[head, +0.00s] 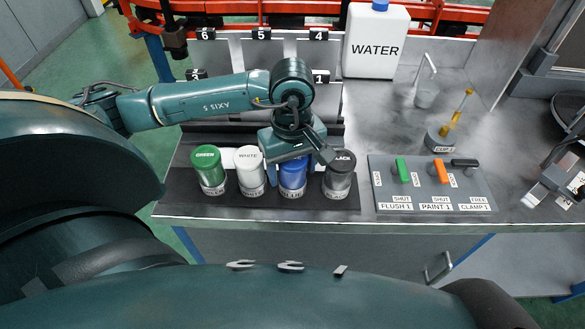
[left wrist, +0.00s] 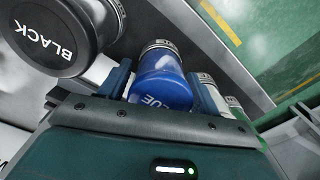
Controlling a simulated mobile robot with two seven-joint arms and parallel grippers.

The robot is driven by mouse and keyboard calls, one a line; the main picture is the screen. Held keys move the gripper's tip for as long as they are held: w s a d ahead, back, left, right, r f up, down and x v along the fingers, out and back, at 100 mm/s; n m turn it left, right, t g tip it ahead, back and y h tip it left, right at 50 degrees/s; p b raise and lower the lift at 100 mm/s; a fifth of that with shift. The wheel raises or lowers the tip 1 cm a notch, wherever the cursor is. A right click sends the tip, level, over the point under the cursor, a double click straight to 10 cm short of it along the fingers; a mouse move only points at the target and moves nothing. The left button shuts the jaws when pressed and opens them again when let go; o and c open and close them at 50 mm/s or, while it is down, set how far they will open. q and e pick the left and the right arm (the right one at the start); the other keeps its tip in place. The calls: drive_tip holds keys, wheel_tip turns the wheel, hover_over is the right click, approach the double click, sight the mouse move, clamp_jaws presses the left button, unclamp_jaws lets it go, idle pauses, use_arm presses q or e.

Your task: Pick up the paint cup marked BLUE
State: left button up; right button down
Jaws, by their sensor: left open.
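The blue paint cup (head: 293,178) stands upright in a row on a dark tray (head: 225,207), between the white and black cups. My left gripper (head: 294,165) is over it, partly hiding its top. In the left wrist view the blue cup (left wrist: 162,82), its lid marked with letters ending in "LUE", sits between the two blue fingers of the left gripper (left wrist: 161,84). The jaws are open around the cup. Whether a finger touches it I cannot tell. My right gripper is not in view.
The green cup (head: 208,169) and white cup (head: 250,171) stand left of it, the black cup (head: 340,175) close at right. A switch panel (head: 480,198) lies further right. A WATER jug (head: 375,40) stands at the back.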

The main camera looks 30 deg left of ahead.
use_arm(q)
drive_tip(key=shift+f, duration=0.1)
drive_tip(key=c, duration=0.9)
drive_tip(key=shift+c, duration=0.2)
